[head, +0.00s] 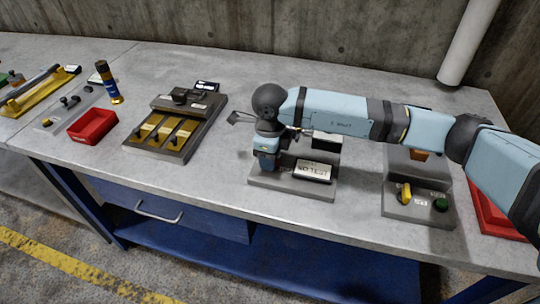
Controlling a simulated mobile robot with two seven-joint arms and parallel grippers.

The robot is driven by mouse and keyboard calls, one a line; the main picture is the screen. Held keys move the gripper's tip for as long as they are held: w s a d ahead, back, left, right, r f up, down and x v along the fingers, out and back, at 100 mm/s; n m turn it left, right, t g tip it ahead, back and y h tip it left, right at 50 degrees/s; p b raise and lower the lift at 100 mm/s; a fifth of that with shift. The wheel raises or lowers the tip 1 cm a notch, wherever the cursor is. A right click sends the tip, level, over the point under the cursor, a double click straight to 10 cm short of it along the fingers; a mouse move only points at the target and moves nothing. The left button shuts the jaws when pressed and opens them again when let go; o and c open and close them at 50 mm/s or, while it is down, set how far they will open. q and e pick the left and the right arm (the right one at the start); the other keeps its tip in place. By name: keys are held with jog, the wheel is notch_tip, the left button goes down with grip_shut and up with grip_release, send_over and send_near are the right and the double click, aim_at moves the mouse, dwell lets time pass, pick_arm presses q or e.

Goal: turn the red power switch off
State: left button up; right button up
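I cannot make out a red power switch; it may be hidden behind my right arm and hand. My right arm reaches in from the right, and my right gripper (266,164) points down at the left part of a grey panel (290,190) with a white label plate (313,171). The fingers are too small and too covered by the wrist to tell whether they are open or shut, or whether they touch anything. My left gripper is not in view.
Right of the panel stands a grey box (417,209) with a yellow knob (405,193) and a green button (441,204). A red tray (493,219) is at the far right, another red tray (92,125) at left. A unit with yellow plates (165,133) stands left of the panel.

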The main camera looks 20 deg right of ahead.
notch_tip(320, 180, up, 14)
jog(key=shift+f, duration=0.15)
dwell(0.5)
dwell(0.3)
